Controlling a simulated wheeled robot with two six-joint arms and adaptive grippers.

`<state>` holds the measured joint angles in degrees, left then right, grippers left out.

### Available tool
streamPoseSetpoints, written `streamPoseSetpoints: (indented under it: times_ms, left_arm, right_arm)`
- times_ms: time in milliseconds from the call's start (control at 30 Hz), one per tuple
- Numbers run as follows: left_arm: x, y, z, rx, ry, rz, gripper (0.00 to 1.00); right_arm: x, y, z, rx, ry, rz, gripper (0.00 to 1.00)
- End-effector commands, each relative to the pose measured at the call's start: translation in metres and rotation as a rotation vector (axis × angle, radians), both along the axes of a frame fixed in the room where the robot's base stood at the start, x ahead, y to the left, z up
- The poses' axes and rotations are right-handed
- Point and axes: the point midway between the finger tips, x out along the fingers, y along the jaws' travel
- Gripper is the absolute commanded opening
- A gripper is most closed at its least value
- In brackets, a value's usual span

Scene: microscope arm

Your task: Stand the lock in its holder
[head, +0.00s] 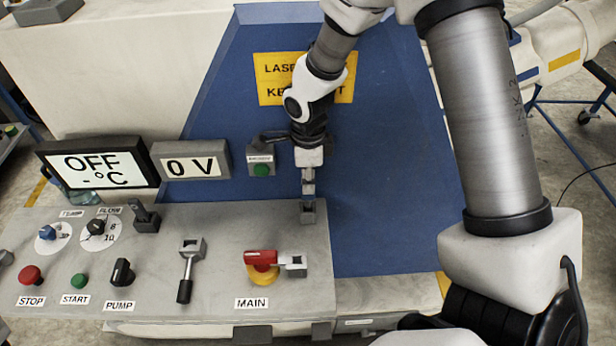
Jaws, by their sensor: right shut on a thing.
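My right gripper (308,170) points down over the back right part of the grey control panel. It is shut on a small grey piece, which looks like the lock (308,187); the fingers hide its upper part. Directly below is a small dark grey block with an opening, which looks like the holder (308,214), at the panel's back right edge. The lock's lower end is at or just above this block; I cannot tell whether it is inside. The lock looks about upright. My left gripper is not in view.
The panel (215,225) carries a red-and-yellow MAIN switch (262,262) with a grey bracket (292,262) beside it, a black-handled lever (187,275), knobs and buttons. Displays (97,166) stand behind left. A blue sloped housing (390,220) with a yellow sign (275,78) rises behind.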

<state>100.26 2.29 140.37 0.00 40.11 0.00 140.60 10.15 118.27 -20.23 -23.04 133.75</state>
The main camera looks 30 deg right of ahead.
Motion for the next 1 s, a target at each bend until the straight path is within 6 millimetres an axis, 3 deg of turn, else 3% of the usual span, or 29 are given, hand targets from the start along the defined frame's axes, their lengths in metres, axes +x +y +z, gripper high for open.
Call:
streamPoseSetpoints:
  times_ms: [1000]
  left_arm:
    - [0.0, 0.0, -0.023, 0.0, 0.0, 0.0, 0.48]
  right_arm:
    - [0.0, 0.0, -0.027, 0.0, 0.0, 0.0, 0.0]
